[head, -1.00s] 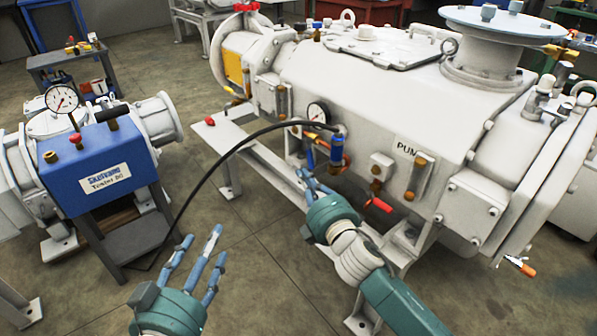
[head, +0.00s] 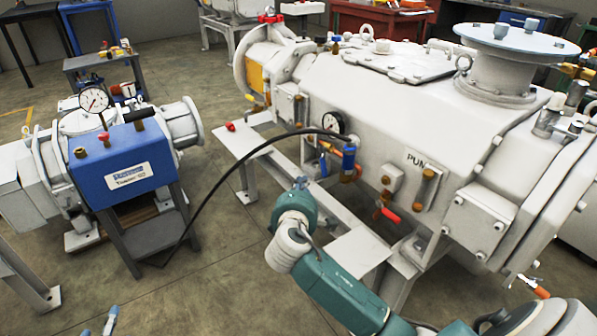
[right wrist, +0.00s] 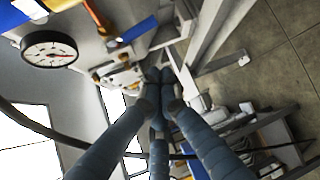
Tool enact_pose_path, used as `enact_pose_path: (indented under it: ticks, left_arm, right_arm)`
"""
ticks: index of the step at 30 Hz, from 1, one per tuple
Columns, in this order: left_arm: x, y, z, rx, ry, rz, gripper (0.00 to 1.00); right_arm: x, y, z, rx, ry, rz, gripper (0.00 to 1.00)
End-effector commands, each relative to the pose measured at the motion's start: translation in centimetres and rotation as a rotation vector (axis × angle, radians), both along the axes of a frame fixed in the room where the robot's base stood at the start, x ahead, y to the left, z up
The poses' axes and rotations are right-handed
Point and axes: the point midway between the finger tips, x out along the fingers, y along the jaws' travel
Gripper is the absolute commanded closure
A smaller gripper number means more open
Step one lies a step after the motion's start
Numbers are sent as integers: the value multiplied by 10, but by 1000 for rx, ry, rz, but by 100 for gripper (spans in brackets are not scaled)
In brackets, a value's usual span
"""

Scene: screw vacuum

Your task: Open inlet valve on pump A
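I cannot tell which is the inlet valve. My right gripper (head: 300,184) is in front of the pump, apart from these handles. In the right wrist view its fingertips (right wrist: 159,76) meet, with nothing visible between them; the gauge (right wrist: 48,50) is at left. Only fingertips of my left gripper (head: 100,323) show.
A blue SkeTeams tester (head: 125,155) with a gauge stands on a grey stand at left. A black hose (head: 215,190) arches from it to the blue-topped fitting. The pump's white frame (head: 350,250) juts out below. Floor between tester and pump is clear.

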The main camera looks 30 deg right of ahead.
Motion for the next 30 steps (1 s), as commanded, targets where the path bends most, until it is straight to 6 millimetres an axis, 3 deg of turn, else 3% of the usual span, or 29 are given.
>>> enact_pose_path:
  ticks: [11,21,30]
  left_arm:
    - [7,-3,15,-9,-61,-6,46]
    - [20,-15,78,-82,-344,-23,46]
    - [11,-21,143,-156,-624,-38,46]
  right_arm:
    - [6,-3,-2,-2,-2,4,100]
    - [36,-26,-11,-1,-1,3,100]
    - [63,-46,-19,-1,-2,2,100]
